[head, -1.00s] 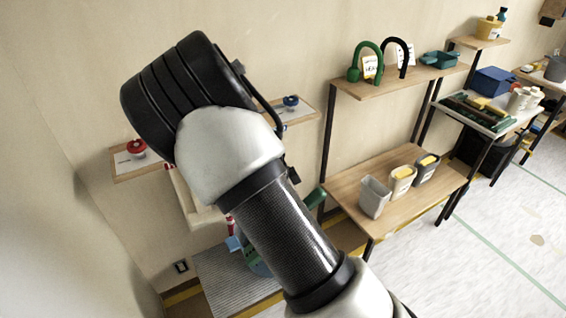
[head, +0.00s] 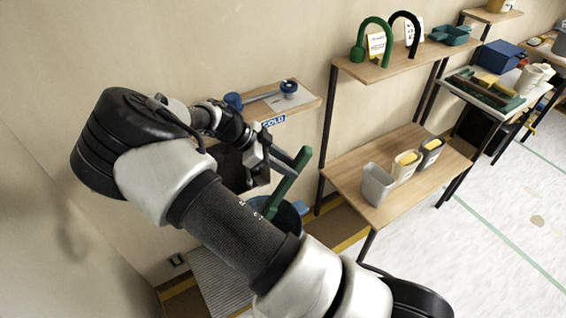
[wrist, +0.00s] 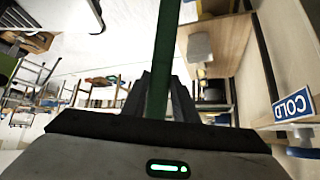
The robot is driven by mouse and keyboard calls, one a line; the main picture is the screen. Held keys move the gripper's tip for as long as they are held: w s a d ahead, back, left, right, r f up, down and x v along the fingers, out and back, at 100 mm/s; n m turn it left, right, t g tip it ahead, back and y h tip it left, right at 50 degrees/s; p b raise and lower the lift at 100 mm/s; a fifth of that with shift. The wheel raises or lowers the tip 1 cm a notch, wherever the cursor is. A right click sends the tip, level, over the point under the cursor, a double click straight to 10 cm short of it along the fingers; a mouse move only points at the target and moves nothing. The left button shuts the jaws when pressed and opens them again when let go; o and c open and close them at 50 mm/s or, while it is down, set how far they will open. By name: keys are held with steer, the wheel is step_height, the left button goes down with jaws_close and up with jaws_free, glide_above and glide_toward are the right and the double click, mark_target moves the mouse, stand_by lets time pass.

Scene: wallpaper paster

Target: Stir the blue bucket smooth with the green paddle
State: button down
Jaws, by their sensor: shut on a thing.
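My gripper (head: 268,160) is shut on the handle of the green paddle (head: 287,184), which slants down to the left. In the wrist view the green paddle (wrist: 164,55) runs up from between the fingers. The blue bucket (head: 288,216) is below the gripper, largely hidden behind my arm; its right rim shows. The paddle's lower end meets the bucket's opening in the head view, but my arm covers the inside, so I cannot tell how deep it reaches or how the contents look.
To the right stands a wooden rack (head: 345,180) with grey containers (head: 378,184) and green and black hooks above. Open floor lies farther right.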

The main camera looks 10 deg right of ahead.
steer(key=s+d+f+b, duration=0.1)
steer(key=d+f, duration=0.3)
steer(key=d, duration=0.4)
steer(key=a+f+b, duration=0.4)
steer(key=f+b, duration=0.6)
steer(key=f, duration=0.1)
steer(key=w+a+f+b, duration=0.1)
steer(key=a+f+b, duration=0.4)
steer(key=f+b, duration=0.4)
step_height(320, 180, down, 4)
steer(key=shift+a+r+b, duration=0.15)
steer(key=shift+r+b, duration=0.1)
steer(key=shift+b, duration=0.1)
stand_by(0.3)
steer(key=shift+w, duration=0.1)
steer(key=shift+w, duration=0.1)
